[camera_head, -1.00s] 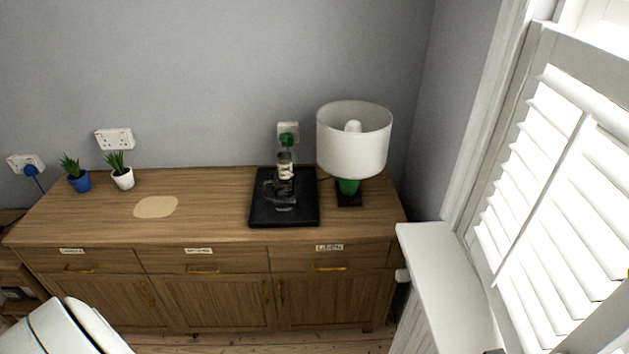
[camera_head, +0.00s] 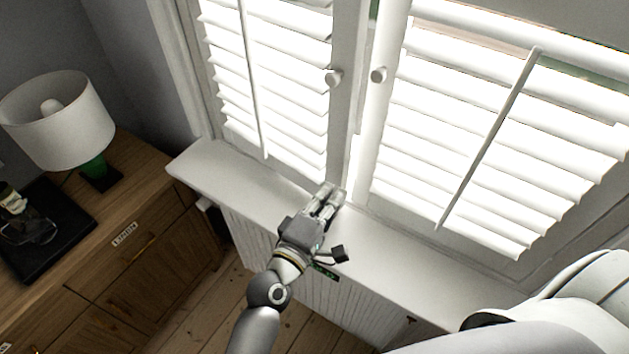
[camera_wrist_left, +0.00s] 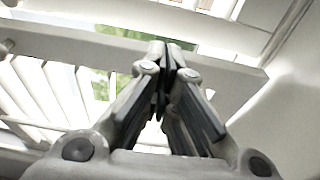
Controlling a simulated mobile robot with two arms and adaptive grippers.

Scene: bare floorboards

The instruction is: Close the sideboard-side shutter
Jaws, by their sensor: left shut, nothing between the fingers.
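The sideboard-side shutter (camera_head: 268,80) is the left white louvred panel in the head view, with a round knob (camera_head: 333,77) on its free edge. A narrow bright gap, greenish near the top, shows between it and the right panel. My left gripper (camera_head: 332,192) is shut and empty, low at the panel's bottom free corner, above the sill. I cannot tell if it touches the panel. In the left wrist view the closed fingertips (camera_wrist_left: 166,52) overlap a white shutter frame, with greenery showing through. My right gripper is not in view.
The other shutter (camera_head: 490,130) stands to the right, with its own knob (camera_head: 378,74). A white sill (camera_head: 225,178) runs below both panels, above a radiator (camera_head: 285,260). The wooden sideboard (camera_head: 150,215) with a lamp (camera_head: 60,118) and black tray (camera_head: 50,240) stands left.

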